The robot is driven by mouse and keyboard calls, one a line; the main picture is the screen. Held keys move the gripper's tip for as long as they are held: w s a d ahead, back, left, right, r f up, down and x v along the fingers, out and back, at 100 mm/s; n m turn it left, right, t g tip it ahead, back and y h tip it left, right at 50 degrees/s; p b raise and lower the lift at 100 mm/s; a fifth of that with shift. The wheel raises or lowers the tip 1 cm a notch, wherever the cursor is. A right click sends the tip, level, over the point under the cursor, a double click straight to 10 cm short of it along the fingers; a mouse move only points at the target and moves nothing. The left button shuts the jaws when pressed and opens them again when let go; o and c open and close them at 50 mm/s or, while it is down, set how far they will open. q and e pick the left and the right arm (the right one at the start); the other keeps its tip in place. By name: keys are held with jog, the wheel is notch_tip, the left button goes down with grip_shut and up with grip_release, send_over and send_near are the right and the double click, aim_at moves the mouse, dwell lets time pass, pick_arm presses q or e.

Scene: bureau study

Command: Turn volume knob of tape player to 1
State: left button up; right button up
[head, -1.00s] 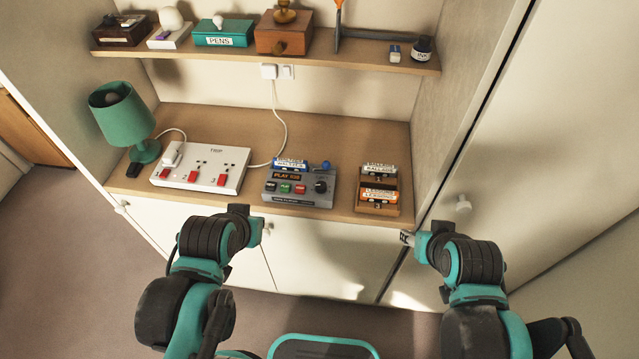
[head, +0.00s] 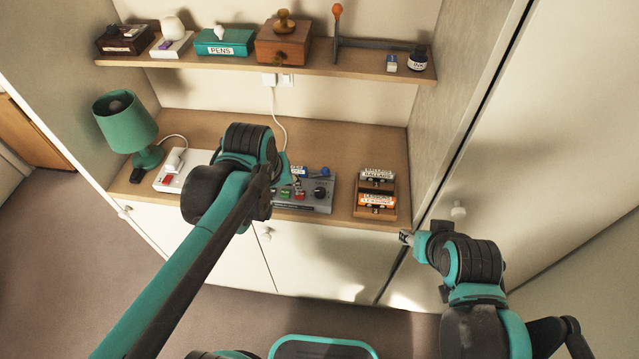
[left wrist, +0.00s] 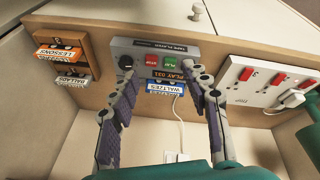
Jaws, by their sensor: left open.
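The grey tape player (head: 312,206) stands on the wooden desk, partly hidden by my left arm in the head view. Its dark round volume knob (head: 321,191) is at the right end of the button row. The left wrist view shows the player (left wrist: 146,46) upside down, with the knob (left wrist: 126,61) at its left. My left gripper (left wrist: 158,68) is open over the player's face, its fingers wide apart. One fingertip is close to the knob; contact cannot be told. My right gripper (head: 407,238) is away from the player, before the cupboard, its jaws too small to judge.
A cassette rack (head: 365,211) stands right of the player. A white power strip (head: 198,158) and green lamp (head: 125,124) stand to the left. A shelf (head: 290,69) with several items hangs above. Some bare desk lies between player and rack.

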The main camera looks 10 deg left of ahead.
aim_at(320, 191)
pick_arm(q)
jog(key=w+d+f+n+g+p, duration=0.1)
jog(key=w+d, duration=0.1)
jog(key=w, duration=0.1)
jog(key=w+d+f+n+g, duration=0.1)
jog(key=w+d, duration=0.1)
jog(key=w, duration=0.1)
jog(key=w+d+n+g+p, duration=0.1)
jog(key=w+d, duration=0.2)
jog(key=shift+d+f+n+g+p, duration=0.1)
jog(key=shift+f+n+g+p, duration=0.2)
jog(key=shift+f+p, duration=0.1)
jog(key=shift+w+d+f, duration=0.15)
jog(key=shift+w, duration=0.05)
jog(key=f+b, duration=0.1)
jog(key=f, duration=0.3)
jog(key=f+b, duration=0.1)
jog(key=f, duration=0.3)
jog(key=shift+w+d, duration=0.1)
jog(key=shift+d, duration=0.1)
grip_shut()
